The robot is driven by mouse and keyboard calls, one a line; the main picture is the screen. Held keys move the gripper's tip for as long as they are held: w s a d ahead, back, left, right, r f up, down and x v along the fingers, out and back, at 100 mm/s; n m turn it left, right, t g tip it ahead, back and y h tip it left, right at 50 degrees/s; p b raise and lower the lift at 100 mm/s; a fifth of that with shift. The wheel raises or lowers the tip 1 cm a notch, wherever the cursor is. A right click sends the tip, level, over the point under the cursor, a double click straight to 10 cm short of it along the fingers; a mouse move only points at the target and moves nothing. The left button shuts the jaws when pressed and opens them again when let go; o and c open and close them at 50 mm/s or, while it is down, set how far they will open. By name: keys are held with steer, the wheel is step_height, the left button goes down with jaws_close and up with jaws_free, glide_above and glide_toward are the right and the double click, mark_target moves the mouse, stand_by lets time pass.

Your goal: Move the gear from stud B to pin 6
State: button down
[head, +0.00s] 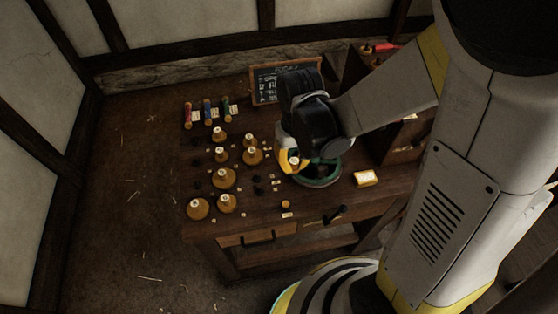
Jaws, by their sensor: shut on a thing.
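My gripper (290,160) is shut above the right half of the table. A small orange-brown piece with a pale top (295,162), which looks like the gear, shows at its fingertips. My wrist covers much of the grip, and I cannot tell how far the piece is above what lies below. Several orange-brown round pieces with pale tops stand on the table's left half, among them a large one (198,208) at the front left and another (252,156) nearer my gripper. Dark round spots and tiny pale tags lie among them. The tags are too small to read, so I cannot tell stud B or pin 6.
A green-rimmed round dish (318,181) is just right of and below my gripper. A yellow-white block (365,178) lies right of it. Coloured spools (208,110) and a chalkboard (284,82) stand at the back. The wooden table's (260,213) front edge has drawer handles.

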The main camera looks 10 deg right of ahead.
mark_target(295, 161)
steer(key=shift+s+d+r+p, duration=0.15)
steer(key=shift+r+p, duration=0.2)
steer(key=shift+r, duration=0.2)
steer(key=shift+r+p, duration=1.2)
steer(key=shift+r, duration=0.35)
